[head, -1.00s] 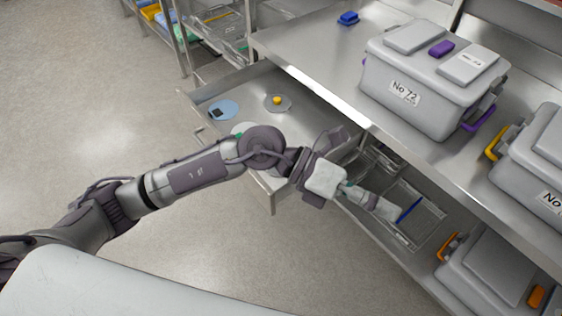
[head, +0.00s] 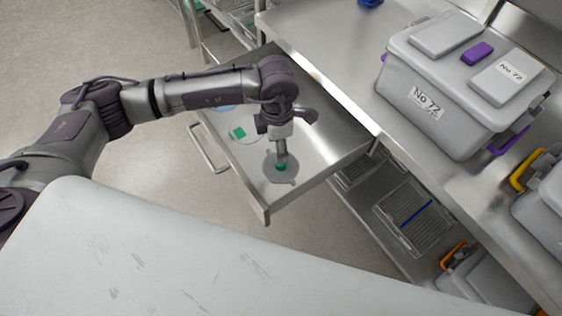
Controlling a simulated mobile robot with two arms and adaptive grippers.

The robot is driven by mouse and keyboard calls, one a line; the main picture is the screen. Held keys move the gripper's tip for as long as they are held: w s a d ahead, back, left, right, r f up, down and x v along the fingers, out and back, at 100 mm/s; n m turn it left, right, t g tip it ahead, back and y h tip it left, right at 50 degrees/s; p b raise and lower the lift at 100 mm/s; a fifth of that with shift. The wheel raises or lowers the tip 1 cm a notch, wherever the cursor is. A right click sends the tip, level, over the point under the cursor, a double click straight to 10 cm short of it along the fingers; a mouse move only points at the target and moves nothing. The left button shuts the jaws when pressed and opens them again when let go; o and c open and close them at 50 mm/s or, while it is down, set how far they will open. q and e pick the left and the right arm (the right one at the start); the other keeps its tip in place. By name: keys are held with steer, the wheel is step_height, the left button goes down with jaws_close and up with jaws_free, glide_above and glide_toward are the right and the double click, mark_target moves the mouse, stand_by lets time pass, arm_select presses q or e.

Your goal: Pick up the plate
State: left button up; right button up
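A grey round plate (head: 281,176) with small tabs on its rim and a green piece at its middle lies in the open drawer, near its front end. My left gripper (head: 281,161) points down over this plate, its tips at the green piece. Seen from above, I cannot tell if the fingers are closed on it. A pale round plate (head: 254,136) with a green square lies just behind, also in the drawer. A blue plate (head: 222,108) is mostly hidden behind my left arm. My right gripper is out of view.
The steel drawer (head: 328,152) is pulled out from the metal counter (head: 345,62). Its walls and front handle (head: 208,150) stand around the plates. A grey lidded box (head: 450,110) sits on the counter. Wire baskets (head: 408,218) lie on the shelf below.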

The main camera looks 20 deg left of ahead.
mark_target(281, 165)
arm_select(q)
steer(key=f, duration=0.2)
steer(key=shift+w+f, duration=0.25)
steer(key=shift+f, duration=0.15)
steer(key=shift+f+p, duration=0.5)
steer(key=shift+f, duration=0.45)
step_height(281, 165, down, 3)
steer(key=shift+d+r+p, duration=0.1)
steer(key=shift+r+p, duration=0.05)
steer(key=shift+p, duration=0.15)
steer(key=shift+f, duration=0.55)
steer(key=c, duration=0.5)
jaws_close()
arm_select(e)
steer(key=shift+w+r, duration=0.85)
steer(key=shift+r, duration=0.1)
